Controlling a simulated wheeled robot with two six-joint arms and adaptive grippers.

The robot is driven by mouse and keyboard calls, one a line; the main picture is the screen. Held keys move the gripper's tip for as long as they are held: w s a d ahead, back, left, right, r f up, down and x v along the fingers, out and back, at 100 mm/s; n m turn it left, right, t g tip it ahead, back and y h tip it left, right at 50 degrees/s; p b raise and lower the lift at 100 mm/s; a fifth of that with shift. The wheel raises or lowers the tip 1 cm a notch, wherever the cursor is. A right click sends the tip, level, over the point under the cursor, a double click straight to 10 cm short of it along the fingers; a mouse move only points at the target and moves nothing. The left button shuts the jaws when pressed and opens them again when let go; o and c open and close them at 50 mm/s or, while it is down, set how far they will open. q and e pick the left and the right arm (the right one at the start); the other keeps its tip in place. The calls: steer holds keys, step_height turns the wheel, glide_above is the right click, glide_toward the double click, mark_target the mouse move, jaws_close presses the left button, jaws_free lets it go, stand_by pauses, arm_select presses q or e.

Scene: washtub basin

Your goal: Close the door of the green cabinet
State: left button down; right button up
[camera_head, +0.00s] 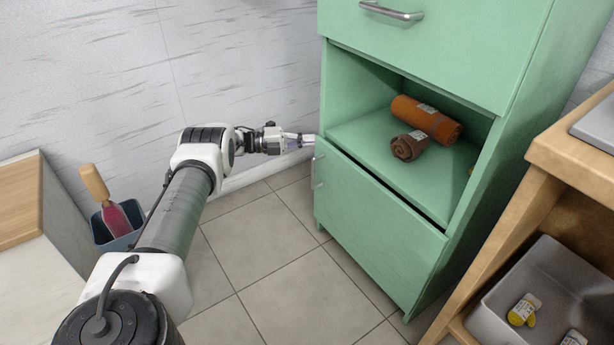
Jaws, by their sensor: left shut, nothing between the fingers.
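The green cabinet (420,50) stands right of centre. Its lower door (385,225) sits almost in line with the cabinet front, with a narrow dark gap along its top edge. I cannot tell whether it is fully shut. The metal door handle (318,170) is at the door's left edge. My left gripper (306,141) is shut and empty, with its tips at the upper left corner of the door, above the handle. I cannot tell whether they touch it. My right gripper is not in view.
An orange rolled towel (427,118) and a brown one (408,146) lie on the open shelf. A wooden stand (520,210) holding a grey bin (540,270) with yellow bottles is at right. A blue container (112,237) holds a brush at left. Tiled floor before the cabinet is clear.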

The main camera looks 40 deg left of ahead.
arm_select(q)
steer(key=shift+w+d, duration=0.1)
stand_by(0.3)
steer(key=v, duration=1.2)
